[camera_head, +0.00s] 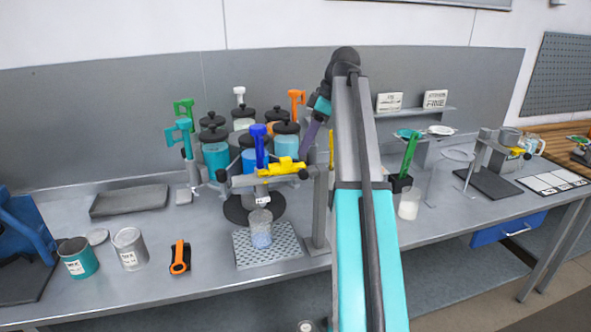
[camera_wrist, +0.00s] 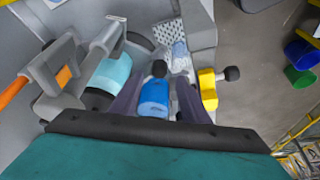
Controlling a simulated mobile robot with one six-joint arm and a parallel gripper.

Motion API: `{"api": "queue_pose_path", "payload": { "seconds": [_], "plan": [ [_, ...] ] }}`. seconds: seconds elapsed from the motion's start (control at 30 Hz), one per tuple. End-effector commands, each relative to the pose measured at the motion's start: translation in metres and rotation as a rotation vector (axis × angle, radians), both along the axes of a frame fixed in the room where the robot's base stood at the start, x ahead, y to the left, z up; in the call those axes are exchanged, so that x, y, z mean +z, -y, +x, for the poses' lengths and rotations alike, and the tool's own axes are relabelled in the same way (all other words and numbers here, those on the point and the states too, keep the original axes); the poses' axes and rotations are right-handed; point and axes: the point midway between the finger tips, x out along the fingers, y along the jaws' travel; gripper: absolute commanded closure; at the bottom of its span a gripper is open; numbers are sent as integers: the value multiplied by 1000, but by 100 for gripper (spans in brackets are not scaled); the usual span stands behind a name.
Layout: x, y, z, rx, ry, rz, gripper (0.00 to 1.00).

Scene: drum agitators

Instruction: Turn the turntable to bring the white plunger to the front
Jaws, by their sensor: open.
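The white plunger (camera_head: 239,93) stands at the back of a cluster of lidded jars. A dark disc (camera_head: 236,213) shows low at the front of the cluster; most of the turntable is hidden by jars. The blue plunger (camera_head: 259,140) is at the front. The orange plunger (camera_head: 297,100) is at the back right, and teal (camera_head: 180,133) and green (camera_head: 183,107) ones are at the left. My gripper (camera_head: 304,151) is open, just right of the jars. In the wrist view the blue plunger's handle (camera_wrist: 153,98) appears between my gripper's dark fingers (camera_wrist: 160,80); contact cannot be told.
A yellow-handled valve (camera_head: 283,167) on a grey post stands close in front of the jars. Below it a glass beaker (camera_head: 260,230) is on a perforated tray (camera_head: 284,250). Cans (camera_head: 129,250) and an orange-black tool (camera_head: 180,258) are at front left. A green-handled tool (camera_head: 409,155) stands right of my arm.

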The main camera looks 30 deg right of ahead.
Motion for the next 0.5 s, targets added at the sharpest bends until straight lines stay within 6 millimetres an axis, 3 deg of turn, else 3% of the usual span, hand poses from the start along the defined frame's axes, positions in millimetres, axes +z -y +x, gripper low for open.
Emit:
{"api": "queue_pose_path", "payload": {
  "seconds": [0.5],
  "plan": [
    [-60,-19,15,-1,-1,-1,58]
  ]
}}
